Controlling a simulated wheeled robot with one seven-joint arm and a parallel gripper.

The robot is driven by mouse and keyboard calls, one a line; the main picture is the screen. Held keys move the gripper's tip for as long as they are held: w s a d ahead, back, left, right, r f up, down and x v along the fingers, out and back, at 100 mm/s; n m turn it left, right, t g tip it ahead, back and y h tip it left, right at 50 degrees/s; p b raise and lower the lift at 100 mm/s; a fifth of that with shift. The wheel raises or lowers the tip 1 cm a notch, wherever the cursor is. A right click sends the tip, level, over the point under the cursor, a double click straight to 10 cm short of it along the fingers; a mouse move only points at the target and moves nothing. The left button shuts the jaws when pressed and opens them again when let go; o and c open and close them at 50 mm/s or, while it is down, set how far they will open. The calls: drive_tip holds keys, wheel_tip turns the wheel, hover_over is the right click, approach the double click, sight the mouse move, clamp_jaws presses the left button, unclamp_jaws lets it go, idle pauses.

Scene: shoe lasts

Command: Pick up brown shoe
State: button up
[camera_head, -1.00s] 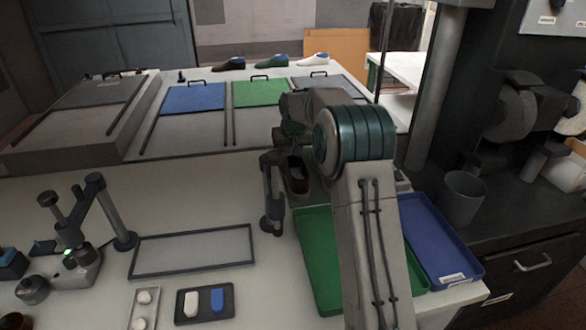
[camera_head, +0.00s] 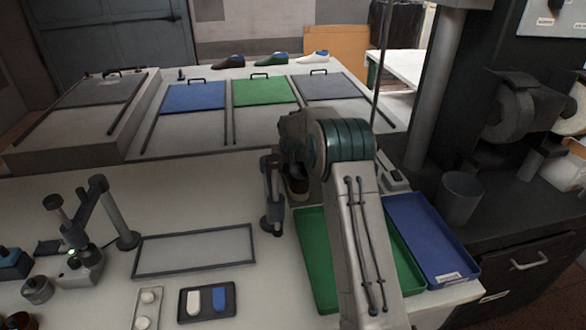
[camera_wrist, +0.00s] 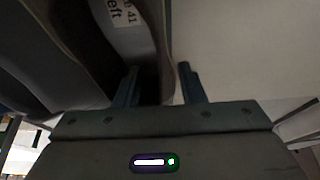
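A dark brown shoe (camera_head: 297,181) shows in the head view beside my wrist, just behind the green tray, partly hidden by my arm. I cannot tell whether either finger touches. My fingers are hidden in the head view.
Another brown shoe (camera_head: 228,62), a green shoe (camera_head: 271,60) and a white shoe (camera_head: 313,57) stand at the back. A post stand (camera_head: 272,195) is left of my wrist.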

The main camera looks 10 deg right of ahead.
clamp_jaws()
drive_tip(key=shift+r, duration=0.1)
